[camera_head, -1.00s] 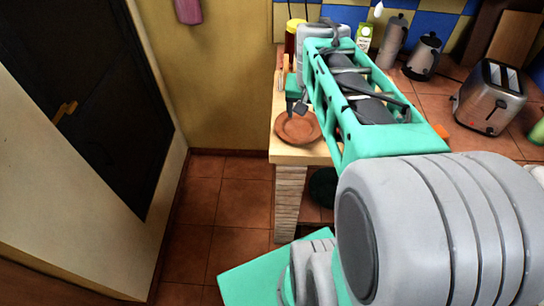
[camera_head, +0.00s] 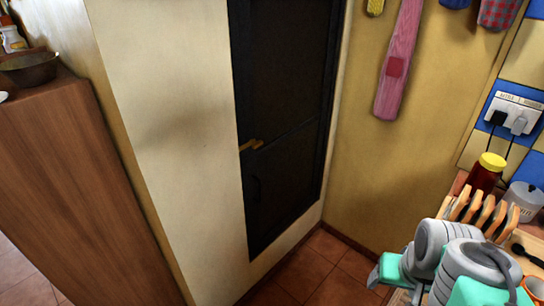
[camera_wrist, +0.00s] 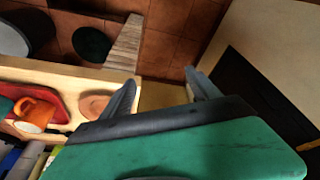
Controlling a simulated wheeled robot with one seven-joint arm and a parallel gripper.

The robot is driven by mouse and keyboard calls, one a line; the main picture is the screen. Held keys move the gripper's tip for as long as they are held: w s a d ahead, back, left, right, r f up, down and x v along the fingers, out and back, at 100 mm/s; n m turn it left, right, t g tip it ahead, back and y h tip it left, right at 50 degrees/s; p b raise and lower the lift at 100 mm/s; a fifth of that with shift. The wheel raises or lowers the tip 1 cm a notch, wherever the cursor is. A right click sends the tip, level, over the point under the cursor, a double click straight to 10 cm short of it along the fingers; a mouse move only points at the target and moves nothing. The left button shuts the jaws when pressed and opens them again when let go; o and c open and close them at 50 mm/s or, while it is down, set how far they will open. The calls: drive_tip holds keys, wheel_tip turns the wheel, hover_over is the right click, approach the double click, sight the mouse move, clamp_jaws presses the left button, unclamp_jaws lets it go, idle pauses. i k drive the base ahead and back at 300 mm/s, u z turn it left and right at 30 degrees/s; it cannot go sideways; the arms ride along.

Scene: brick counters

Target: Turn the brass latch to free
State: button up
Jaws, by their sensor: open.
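The brass latch (camera_head: 251,144) is a small yellow lever lying roughly sideways at the left edge of a dark door (camera_head: 285,100), beside the cream wall, in the head view. My gripper (camera_wrist: 160,92) shows in the wrist view with its two grey fingers apart and nothing between them. It is well away from the latch, near the counter. The dark door also shows at the right of the wrist view (camera_wrist: 262,95). A yellow sliver at the right edge there may be the latch; I cannot tell.
A wooden cabinet (camera_head: 85,190) with a bowl (camera_head: 30,68) stands at the left. At the lower right, the counter holds a wooden rack (camera_head: 480,212), a red jar (camera_head: 486,172) and a white canister (camera_head: 524,198). Tiled floor (camera_head: 315,270) before the door is clear.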

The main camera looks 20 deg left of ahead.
sight(255, 144)
drive_tip(key=z, duration=0.2)
drive_tip(key=k, duration=0.25)
drive_tip(key=u, duration=1.1)
drive_tip(key=i, duration=0.5)
